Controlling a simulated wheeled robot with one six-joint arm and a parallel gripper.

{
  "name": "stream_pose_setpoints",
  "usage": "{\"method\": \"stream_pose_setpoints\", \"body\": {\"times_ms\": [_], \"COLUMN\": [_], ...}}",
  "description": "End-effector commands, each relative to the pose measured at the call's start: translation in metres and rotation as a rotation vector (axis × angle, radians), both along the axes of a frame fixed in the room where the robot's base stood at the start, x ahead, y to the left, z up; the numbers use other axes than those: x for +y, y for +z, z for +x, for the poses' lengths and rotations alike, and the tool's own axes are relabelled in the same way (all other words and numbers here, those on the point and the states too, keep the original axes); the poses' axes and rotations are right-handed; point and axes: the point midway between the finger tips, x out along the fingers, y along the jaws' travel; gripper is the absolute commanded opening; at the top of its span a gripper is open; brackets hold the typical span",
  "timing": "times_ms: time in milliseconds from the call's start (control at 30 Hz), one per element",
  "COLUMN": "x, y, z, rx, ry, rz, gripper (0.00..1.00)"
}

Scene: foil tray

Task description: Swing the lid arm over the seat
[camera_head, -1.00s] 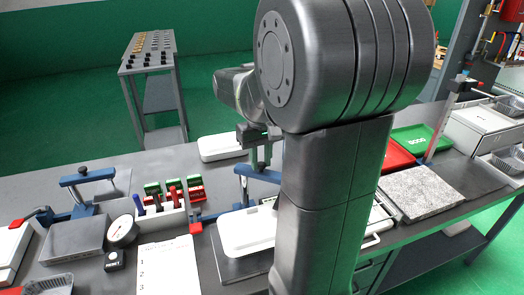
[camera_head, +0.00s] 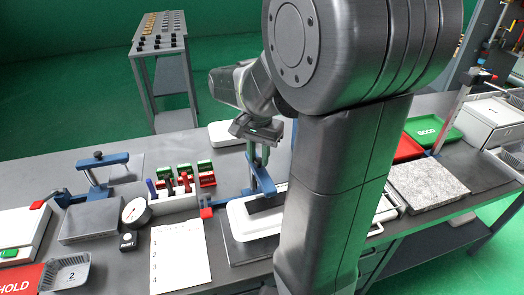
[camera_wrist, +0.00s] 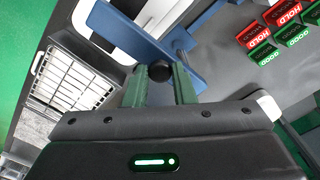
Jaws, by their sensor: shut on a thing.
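The blue lid arm (camera_head: 262,178) stands beside a white tray-like piece (camera_head: 240,222), which lies on a dark plate (camera_head: 236,250); I take this as the seat. A dark block shows on the white piece by the arm. My gripper (camera_head: 258,160) is at the arm's upper end. In the wrist view the green fingers of my gripper (camera_wrist: 160,85) are shut around the black knob (camera_wrist: 160,71) of the blue arm (camera_wrist: 140,42). The arm crosses above the white piece there. My own arm hides the right part of the seat.
A second blue arm (camera_head: 103,162), a dial gauge (camera_head: 136,211) and a numbered sheet (camera_head: 180,258) are further left. A stone slab (camera_head: 428,188) and green tray (camera_head: 432,131) lie right.

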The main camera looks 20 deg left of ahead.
Motion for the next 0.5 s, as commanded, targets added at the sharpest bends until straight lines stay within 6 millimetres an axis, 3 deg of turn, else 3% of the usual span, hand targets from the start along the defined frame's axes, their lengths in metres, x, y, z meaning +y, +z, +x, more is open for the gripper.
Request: {"method": "stream_pose_setpoints", "body": {"times_ms": [500], "x": [0.0043], "y": [0.0009], "z": [-0.0023], "rx": [-0.002], "ry": [-0.083], "rz": [0.002], "gripper": [0.00]}}
